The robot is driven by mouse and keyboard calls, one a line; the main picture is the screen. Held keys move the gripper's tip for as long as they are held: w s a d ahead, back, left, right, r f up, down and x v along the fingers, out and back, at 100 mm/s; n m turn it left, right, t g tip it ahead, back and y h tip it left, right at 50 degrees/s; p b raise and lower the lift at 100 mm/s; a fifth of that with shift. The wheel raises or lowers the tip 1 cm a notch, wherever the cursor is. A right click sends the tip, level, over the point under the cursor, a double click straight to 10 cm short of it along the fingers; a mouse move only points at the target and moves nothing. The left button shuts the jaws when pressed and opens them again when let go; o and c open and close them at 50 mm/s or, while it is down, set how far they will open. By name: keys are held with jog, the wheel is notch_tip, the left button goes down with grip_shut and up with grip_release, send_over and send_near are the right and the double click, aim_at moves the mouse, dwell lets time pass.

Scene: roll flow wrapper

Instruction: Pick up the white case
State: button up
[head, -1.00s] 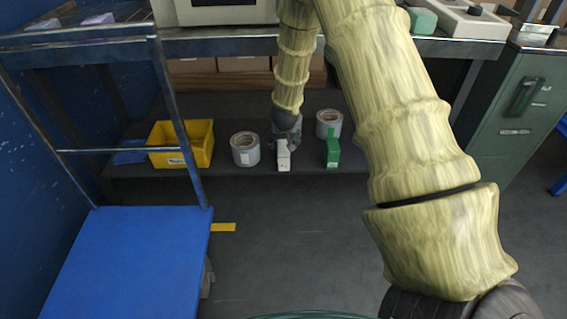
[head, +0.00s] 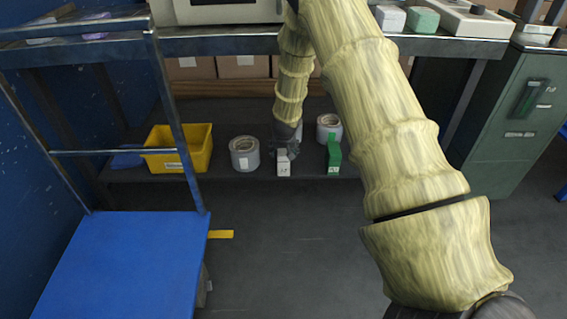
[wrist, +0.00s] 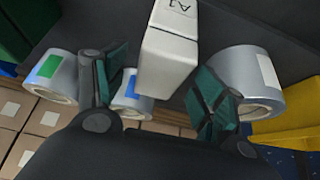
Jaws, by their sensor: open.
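The white case (head: 284,164) stands upright at the front of the dark lower shelf, its upper part partly covered by my gripper in the head view. My gripper (head: 287,146) is just above and behind it. In the wrist view, the white case (wrist: 165,58) with dark lettering lies between the two spread green-padded fingers of my gripper (wrist: 160,85). A gap shows between the case and each finger, so the gripper is open and holds nothing.
A grey tape roll (head: 244,154) stands left of the case, another roll (head: 329,127) behind right. A green case (head: 334,157) stands close on the right. A third roll (wrist: 131,97) is behind. A yellow bin (head: 180,148) is further left. The bench edge (head: 230,45) overhangs the shelf.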

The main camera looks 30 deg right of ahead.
jog(key=b+x, duration=0.1)
jog(key=x, duration=0.2)
jog(key=shift+s+r, duration=0.1)
jog(key=shift+r, duration=0.05)
jog(key=c, duration=1.2)
jog(key=shift+r, duration=0.15)
